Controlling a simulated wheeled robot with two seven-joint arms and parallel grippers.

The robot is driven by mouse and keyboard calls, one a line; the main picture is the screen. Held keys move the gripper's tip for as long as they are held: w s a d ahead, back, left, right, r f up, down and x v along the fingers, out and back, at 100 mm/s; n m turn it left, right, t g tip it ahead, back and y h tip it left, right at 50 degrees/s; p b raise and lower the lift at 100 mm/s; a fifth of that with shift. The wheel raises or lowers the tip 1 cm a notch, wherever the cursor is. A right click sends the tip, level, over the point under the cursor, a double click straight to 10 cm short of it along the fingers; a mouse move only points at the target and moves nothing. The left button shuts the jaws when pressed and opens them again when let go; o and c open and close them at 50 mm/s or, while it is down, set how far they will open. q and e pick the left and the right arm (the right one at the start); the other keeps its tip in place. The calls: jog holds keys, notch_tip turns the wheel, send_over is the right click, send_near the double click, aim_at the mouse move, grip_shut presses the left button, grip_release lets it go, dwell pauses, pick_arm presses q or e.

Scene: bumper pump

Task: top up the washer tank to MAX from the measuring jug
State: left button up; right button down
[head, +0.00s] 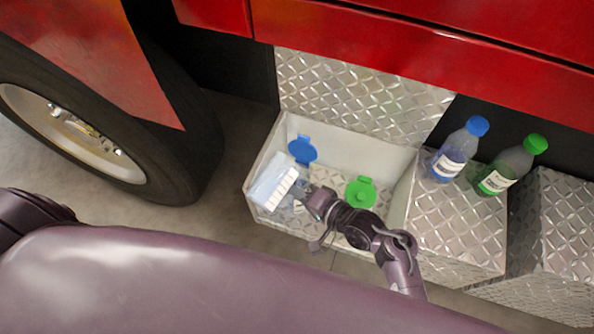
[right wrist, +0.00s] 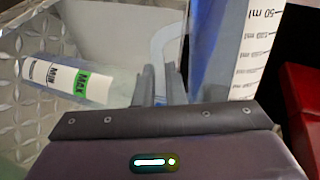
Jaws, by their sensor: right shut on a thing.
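The measuring jug (head: 268,183) is pale blue with a white scale strip; it leans at the left end of the bay, close to the blue cap (head: 302,149). My right gripper (head: 304,193) is shut on its handle. The right wrist view shows the jug wall (right wrist: 212,45) with ml marks at right and the gripper fingers (right wrist: 160,88) on the handle. A tank gauge label (right wrist: 68,82) with MIN and a green MAX band shows at left there; the liquid level against it is unclear. A green cap (head: 361,191) lies to the right. My left gripper is out of view.
The white-walled bay (head: 381,152) surrounds the caps. A blue-capped bottle (head: 458,151) and a green-capped bottle (head: 510,166) stand on the metal step (head: 455,222) at right. A large wheel (head: 100,130) is at left, and red bodywork (head: 420,45) overhangs behind.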

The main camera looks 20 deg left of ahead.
jog(key=shift+r, duration=0.15)
jog(key=n+b, duration=0.1)
jog(key=b, duration=0.2)
jog(key=shift+s+a+t, duration=0.1)
jog(key=shift+s+t, duration=0.2)
jog(key=shift+w+r+n+t, duration=0.2)
jog(key=shift+n+t, duration=0.1)
jog(key=shift+n, duration=0.3)
jog(key=shift+w+n, duration=0.15)
jog(key=shift+n, duration=0.15)
jog(key=shift+w+d+f+n+t, duration=0.2)
jog(key=shift+w+f+n+t, duration=0.1)
jog(key=shift+n+t, duration=0.15)
jog(key=shift+w+r+n, duration=0.1)
jog(key=shift+w+n, duration=0.15)
jog(key=shift+n, duration=0.1)
jog(key=shift+d, duration=0.1)
dwell(0.4)
